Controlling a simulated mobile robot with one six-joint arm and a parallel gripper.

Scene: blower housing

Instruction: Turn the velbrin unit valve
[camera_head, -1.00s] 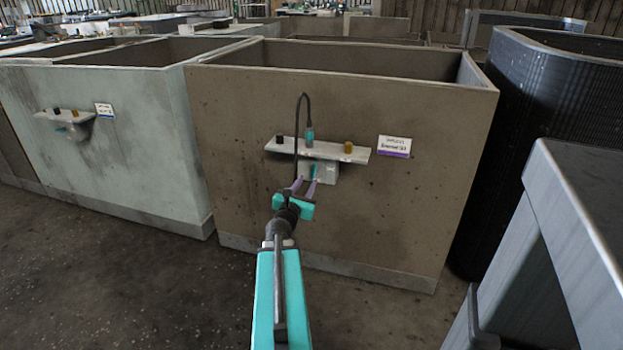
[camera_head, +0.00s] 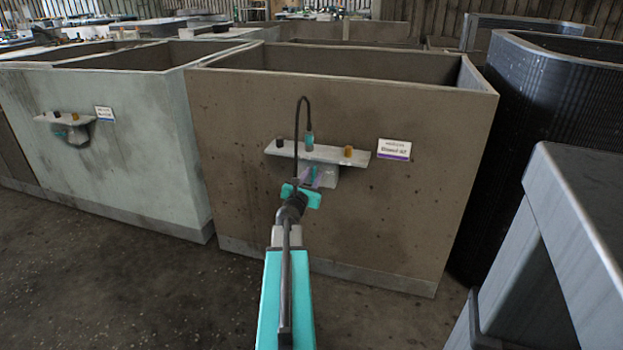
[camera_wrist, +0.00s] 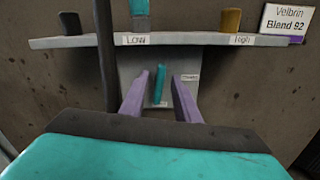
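The Velbrin unit is a brown box housing (camera_head: 400,210) with a white label (camera_wrist: 289,22) reading "Velbrin". A pale shelf (camera_head: 345,154) juts from its front, marked "Low" and "High" in the wrist view. Below the shelf, a teal valve handle (camera_wrist: 160,84) stands nearly upright on a grey plate (camera_wrist: 186,66). My gripper (camera_wrist: 160,78) is open, with its purple fingers on either side of the handle. A gap shows on each side, wider on the right. Whether the fingertips reach past the handle is hard to tell. In the head view my gripper (camera_head: 312,180) is just under the shelf.
The shelf carries a dark knob (camera_wrist: 70,23), a teal piece (camera_wrist: 140,12) and an amber knob (camera_wrist: 231,20). A pale green housing (camera_head: 150,150) with a similar shelf is left. A grey table (camera_head: 575,190) stands at right front. Floor is clear on the left.

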